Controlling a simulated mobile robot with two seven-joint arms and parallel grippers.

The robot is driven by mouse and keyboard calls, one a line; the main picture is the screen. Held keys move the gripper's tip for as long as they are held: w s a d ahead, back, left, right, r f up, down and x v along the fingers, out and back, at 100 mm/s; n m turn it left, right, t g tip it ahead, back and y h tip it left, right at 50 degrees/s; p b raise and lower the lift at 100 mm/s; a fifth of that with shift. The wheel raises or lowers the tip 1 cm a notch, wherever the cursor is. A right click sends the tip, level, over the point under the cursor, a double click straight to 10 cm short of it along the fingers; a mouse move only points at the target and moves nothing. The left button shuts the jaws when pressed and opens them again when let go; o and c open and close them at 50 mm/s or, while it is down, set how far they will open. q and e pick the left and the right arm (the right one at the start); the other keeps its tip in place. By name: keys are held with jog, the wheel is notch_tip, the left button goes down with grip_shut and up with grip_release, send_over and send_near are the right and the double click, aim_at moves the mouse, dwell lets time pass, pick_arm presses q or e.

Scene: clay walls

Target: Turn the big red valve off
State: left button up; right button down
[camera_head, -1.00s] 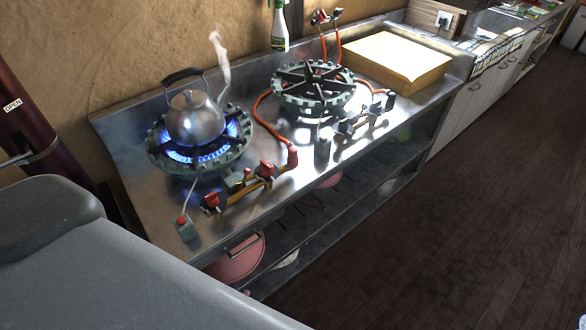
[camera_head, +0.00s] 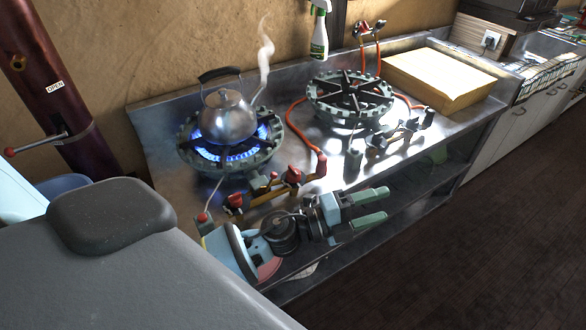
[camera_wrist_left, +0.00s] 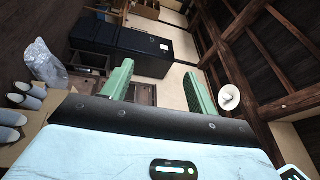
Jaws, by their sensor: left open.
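On the front pipe of the left gas burner (camera_head: 182,155) are two larger red valve knobs, a left one (camera_head: 235,200) and a right one (camera_head: 293,174). A smaller red knob sits between them. I cannot tell which is the big one. Blue flames burn under a steaming metal kettle (camera_head: 228,119) on this burner. My left gripper (camera_head: 387,205) is open and empty, in front of the counter's front edge. It is below and right of the knobs, apart from them, its green fingers pointing right. Its fingers also show in the left wrist view (camera_wrist_left: 158,80), with no valve between them. My right gripper is not in view.
An unlit second burner (camera_head: 350,92) and a yellowish box (camera_head: 440,77) stand farther right on the metal counter. An orange hose (camera_head: 295,118) runs between the burners. A dark red pipe (camera_head: 45,85) labelled OPEN stands at left. Dark floor (camera_head: 500,250) is clear at right.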

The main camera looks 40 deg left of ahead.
pick_arm(q)
jog(key=w+d+m+g+h, duration=0.1)
jog(key=d+m+g+h, duration=0.1)
jog(key=m+g, duration=0.45)
jog(key=m+g+y, duration=0.7)
jog(key=g+y, duration=0.2)
jog(key=y, duration=0.5)
send_over(293, 169)
jog(key=shift+a+f+n, duration=0.15)
jog(key=shift+a+n, duration=0.1)
jog(key=shift+a, duration=0.15)
jog(key=shift+d+f, duration=0.2)
jog(key=shift+f, duration=1.8)
jog(key=shift+d+f, duration=0.15)
jog(key=shift+f, duration=1.8)
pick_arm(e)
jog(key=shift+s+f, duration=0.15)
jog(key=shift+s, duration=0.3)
pick_arm(q)
jog(key=shift+c, duration=0.5)
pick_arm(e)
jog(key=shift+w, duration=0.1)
pick_arm(q)
jog(key=c, duration=0.8)
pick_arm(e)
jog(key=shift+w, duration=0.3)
